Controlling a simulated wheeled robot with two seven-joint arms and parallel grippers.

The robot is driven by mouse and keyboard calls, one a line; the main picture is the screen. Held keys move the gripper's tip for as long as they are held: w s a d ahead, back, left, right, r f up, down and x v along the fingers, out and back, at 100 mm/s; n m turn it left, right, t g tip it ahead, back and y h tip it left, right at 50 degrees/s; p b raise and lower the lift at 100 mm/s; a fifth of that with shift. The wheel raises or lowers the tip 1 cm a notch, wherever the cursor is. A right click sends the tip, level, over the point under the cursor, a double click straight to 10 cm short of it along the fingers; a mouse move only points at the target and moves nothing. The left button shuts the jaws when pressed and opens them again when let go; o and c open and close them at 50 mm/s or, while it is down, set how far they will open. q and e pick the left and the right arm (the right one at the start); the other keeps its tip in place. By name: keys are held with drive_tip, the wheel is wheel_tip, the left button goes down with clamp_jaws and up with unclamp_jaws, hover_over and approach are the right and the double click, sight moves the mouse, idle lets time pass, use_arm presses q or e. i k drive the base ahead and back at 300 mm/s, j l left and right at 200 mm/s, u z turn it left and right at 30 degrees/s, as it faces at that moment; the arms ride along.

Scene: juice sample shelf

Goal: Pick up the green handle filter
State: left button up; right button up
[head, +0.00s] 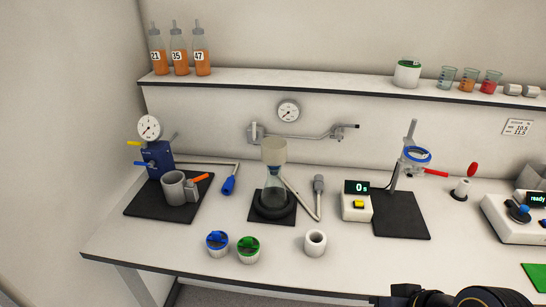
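The filter with the green handle (248,250) stands on the white table near its front edge, left of the middle. It is a short white cup with a green top and handle. A similar filter with a blue handle (217,244) stands close to its left. Dark parts of my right arm show at the bottom edge, right of the middle, well to the right of the green filter. The fingers of my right gripper cannot be made out there. My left gripper is not in view. No gripper is near the green filter.
A white hollow cylinder (315,242) stands right of the green filter. Behind are a flask on a black ring (273,208), a mug on a black mat (146,207) and a timer (357,207). A shelf (300,86) holds bottles and beakers.

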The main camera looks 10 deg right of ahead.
sight(248, 247)
drive_tip(key=i+l+u, duration=0.1)
drive_tip(key=l+u, duration=0.15)
drive_tip(key=u, duration=0.15)
drive_tip(key=i+l+u, duration=0.1)
drive_tip(key=l+u, duration=0.5)
drive_tip(key=u, duration=0.25)
